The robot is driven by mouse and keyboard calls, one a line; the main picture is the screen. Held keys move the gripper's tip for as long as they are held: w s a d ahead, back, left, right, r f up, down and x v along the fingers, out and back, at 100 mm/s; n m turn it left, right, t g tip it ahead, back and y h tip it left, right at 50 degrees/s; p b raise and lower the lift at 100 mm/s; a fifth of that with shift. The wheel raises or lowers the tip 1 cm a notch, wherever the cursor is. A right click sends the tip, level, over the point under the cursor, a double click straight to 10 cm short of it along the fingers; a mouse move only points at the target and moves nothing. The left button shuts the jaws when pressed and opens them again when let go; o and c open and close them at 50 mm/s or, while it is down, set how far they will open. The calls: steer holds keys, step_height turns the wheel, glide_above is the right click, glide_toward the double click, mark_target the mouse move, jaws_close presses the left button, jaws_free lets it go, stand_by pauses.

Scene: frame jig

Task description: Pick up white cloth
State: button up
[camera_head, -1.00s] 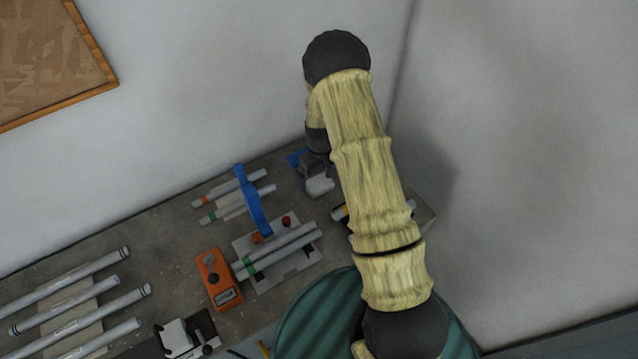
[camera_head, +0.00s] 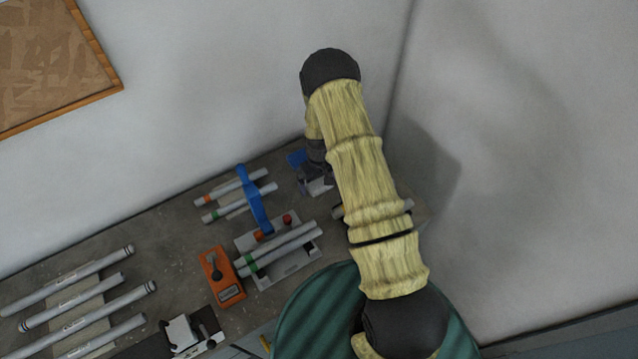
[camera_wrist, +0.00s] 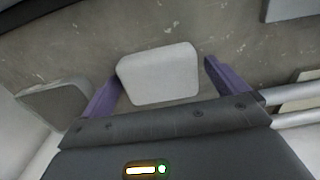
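The white cloth (camera_wrist: 160,74) looks like a small folded pad with rounded corners in the wrist view. It lies on the grey bench top. In the head view the cloth (camera_head: 319,186) shows as a small pale patch below my gripper (camera_head: 314,178). My arm and gripper hide part of it there. How far the fingertips are above the bench is hard to tell.
A blue item (camera_head: 297,157) lies beside my gripper. To the left are a blue-handled clamp (camera_head: 254,199), pale tubes (camera_head: 280,247) on a jig and an orange device (camera_head: 221,277). A wall (camera_head: 510,160) rises close on the right. More tubes lie far left.

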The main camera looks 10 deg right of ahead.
mark_target(319, 181)
steer(key=c, duration=0.9)
steer(key=shift+o, duration=0.2)
steer(key=shift+r, duration=0.15)
step_height(319, 181, up, 10)
steer(key=b, duration=0.4)
